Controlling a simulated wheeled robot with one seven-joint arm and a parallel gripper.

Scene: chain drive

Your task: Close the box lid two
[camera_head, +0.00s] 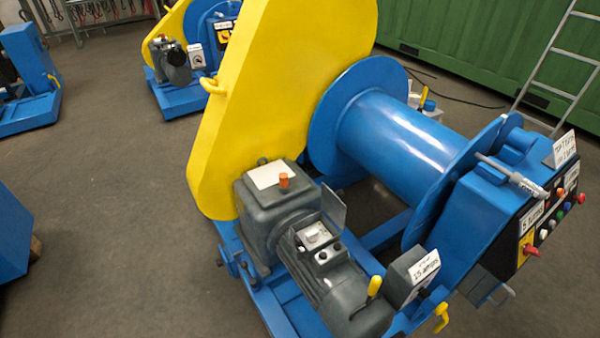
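A grey motor (335,290) sits at the front of a blue winch machine. On its top is a small open terminal box (317,238) with a pale inside and dark round parts. A flat grey lid (334,208) stands up at the box's back right edge, swung open. A second grey box (408,270) with a white label reading about "15 amps" stands to the right of the motor; I cannot tell whether it has a lid that is open. No lid in view is marked "two". My gripper is not in view.
A grey gearbox (272,205) with an orange cap and a tall yellow chain guard (290,80) rise behind the motor. A yellow-handled lever (374,286) stands near the motor's right end. The blue drum (400,130) and control panel (540,225) are right.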

